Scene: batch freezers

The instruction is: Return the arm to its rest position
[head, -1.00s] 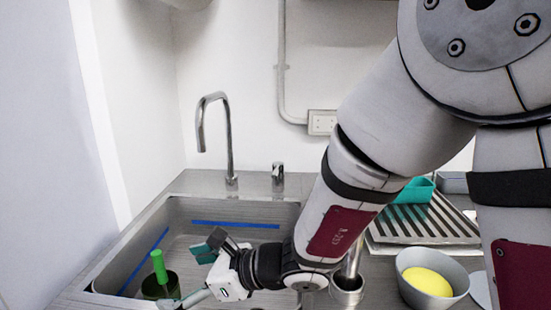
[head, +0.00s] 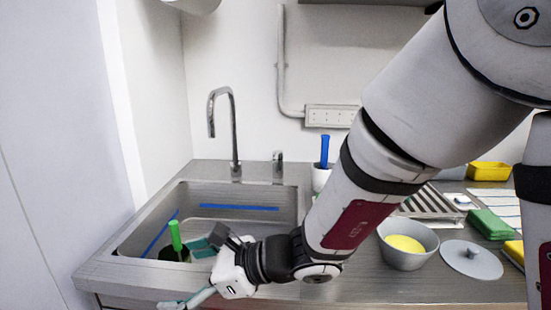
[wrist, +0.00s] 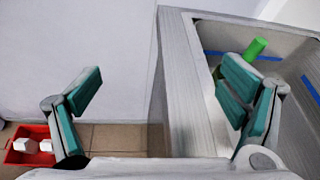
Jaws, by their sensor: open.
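My gripper (head: 192,274) is at the near left of the counter, by the front rim of the sink (head: 150,212). In the wrist view my gripper (wrist: 160,95) is open, with its teal-padded fingers wide apart and nothing between them. The sink's broad steel rim (wrist: 187,90) lies behind the gap between the fingers. My arm reaches down across the right half of the head view and hides part of the counter.
A grey bowl (head: 407,259) with yellow contents, a round lid (head: 471,260) and a green block (head: 490,224) are at right. A red bin (wrist: 16,152) holding white pieces is on the floor.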

